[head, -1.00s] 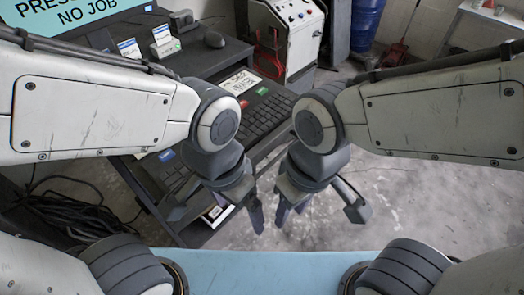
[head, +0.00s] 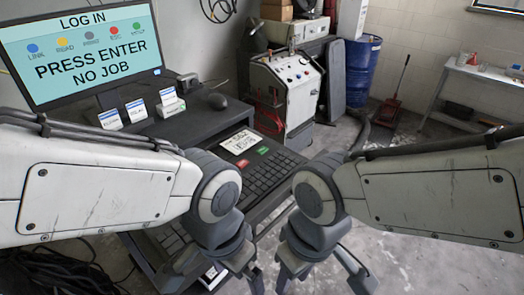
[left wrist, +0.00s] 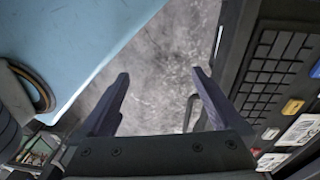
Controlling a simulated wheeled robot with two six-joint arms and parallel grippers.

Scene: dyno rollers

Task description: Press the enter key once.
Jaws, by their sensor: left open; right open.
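The dark keyboard (head: 262,180) lies on a shelf below the desk, partly hidden behind my left arm. It carries a green key (head: 262,150) and a red key (head: 243,162) near a white label. I cannot read which key is enter. The monitor (head: 85,50) shows "LOG IN" and "PRESS ENTER NO JOB". My left gripper (head: 215,272) is open and empty, in front of the keyboard; in the left wrist view its fingers (left wrist: 160,76) stand over bare floor, with the keyboard (left wrist: 275,65) to the right. My right gripper (head: 320,272) is open and empty, right of the keyboard.
A white machine cabinet (head: 287,90), a blue drum (head: 362,70) and a side table (head: 480,85) stand farther back. Cables (head: 60,275) lie at the lower left. Floor at right is clear.

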